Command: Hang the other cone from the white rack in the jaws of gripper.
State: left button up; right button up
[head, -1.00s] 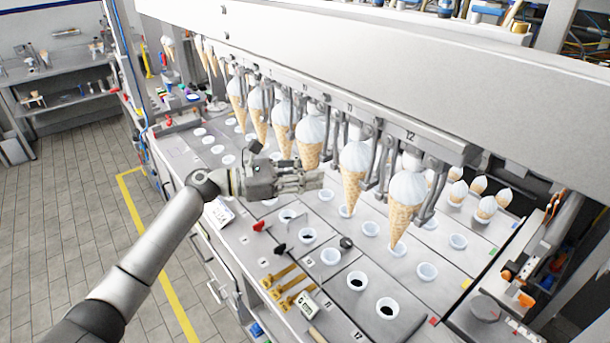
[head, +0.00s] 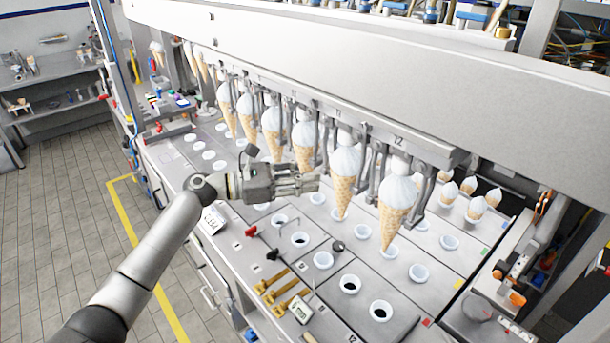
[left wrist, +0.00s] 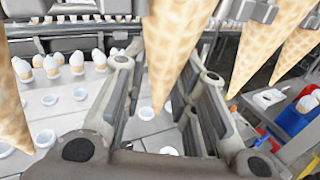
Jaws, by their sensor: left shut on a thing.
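My left gripper (head: 308,184) reaches in from the left below a row of hanging grippers (head: 368,150). In the left wrist view a waffle cone (left wrist: 172,45) points down between my fingers, and my left gripper is shut on it. In the head view this cone (head: 303,146) has a white top up at the hanging grippers. Two more cones hang to its right, one beside my fingertips (head: 344,188) and one under the number 12 (head: 395,205). Several white-topped cones (head: 478,207) stand behind on the right; their rack is partly hidden. My right gripper is out of view.
White cups (head: 381,311) sit in the grey bench top below the cones. Brass clamps (head: 283,290) and a small display (head: 300,310) lie near its front edge. More hanging cones (head: 246,116) stand close behind my gripper. The floor (head: 70,230) at left is clear.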

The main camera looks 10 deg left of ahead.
pick_arm(q)
jog(key=shift+f, duration=0.45)
dwell(1.1)
jog(key=o, duration=0.8)
jog(key=shift+o, duration=0.2)
jog(key=o, duration=0.3)
jog(key=shift+o, duration=0.2)
jog(key=shift+s, duration=0.15)
